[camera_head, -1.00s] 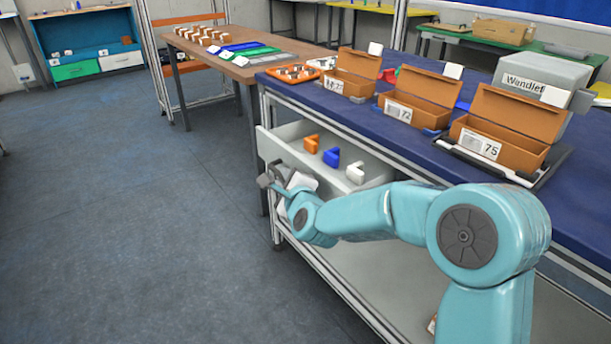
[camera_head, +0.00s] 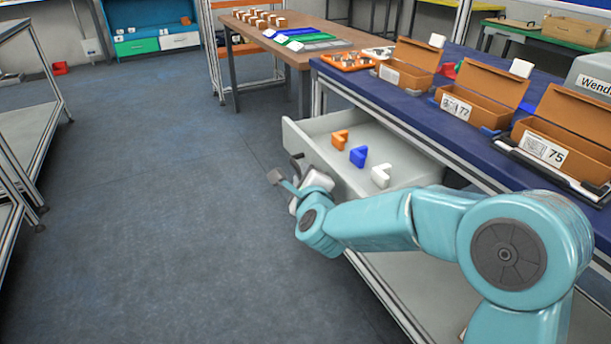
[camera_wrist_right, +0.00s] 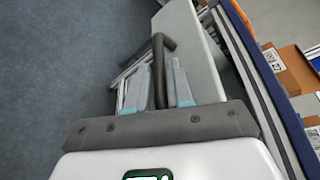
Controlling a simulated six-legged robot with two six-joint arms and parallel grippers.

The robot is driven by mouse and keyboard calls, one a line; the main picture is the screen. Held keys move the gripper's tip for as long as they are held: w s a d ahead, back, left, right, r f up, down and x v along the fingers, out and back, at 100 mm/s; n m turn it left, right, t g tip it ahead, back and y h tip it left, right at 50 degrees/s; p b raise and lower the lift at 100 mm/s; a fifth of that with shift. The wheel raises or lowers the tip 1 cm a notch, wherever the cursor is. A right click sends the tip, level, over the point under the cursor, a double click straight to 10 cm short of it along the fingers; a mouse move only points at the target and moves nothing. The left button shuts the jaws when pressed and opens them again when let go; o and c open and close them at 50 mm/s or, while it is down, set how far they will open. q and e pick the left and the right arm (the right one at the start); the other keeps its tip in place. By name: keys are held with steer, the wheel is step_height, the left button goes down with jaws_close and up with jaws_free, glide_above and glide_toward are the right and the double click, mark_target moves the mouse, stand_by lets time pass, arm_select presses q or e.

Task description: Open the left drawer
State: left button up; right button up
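The left drawer (camera_head: 345,185) is a light grey tray pulled out from under the blue-topped bench. In it lie an orange piece (camera_head: 340,139), a blue piece (camera_head: 358,156) and a white piece (camera_head: 380,175). My right gripper (camera_head: 290,183) is at the drawer's front. In the right wrist view the dark drawer handle (camera_wrist_right: 158,55) passes between the fingers of my right gripper (camera_wrist_right: 159,88), which are closed on it. The drawer wall (camera_wrist_right: 200,60) shows beside them. My left gripper is not in view.
Open cardboard boxes (camera_head: 565,133) stand on the blue bench top (camera_head: 445,125). A brown table (camera_head: 300,55) stands behind the bench. A metal-framed rack (camera_head: 30,100) is at the far left. The floor (camera_head: 170,210) between rack and drawer is clear.

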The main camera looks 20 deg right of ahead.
steer(key=shift+o, duration=1.1)
steer(key=p+v, duration=0.2)
steer(key=v, duration=1.4)
steer(key=shift+s, duration=0.2)
steer(key=shift+d, duration=0.1)
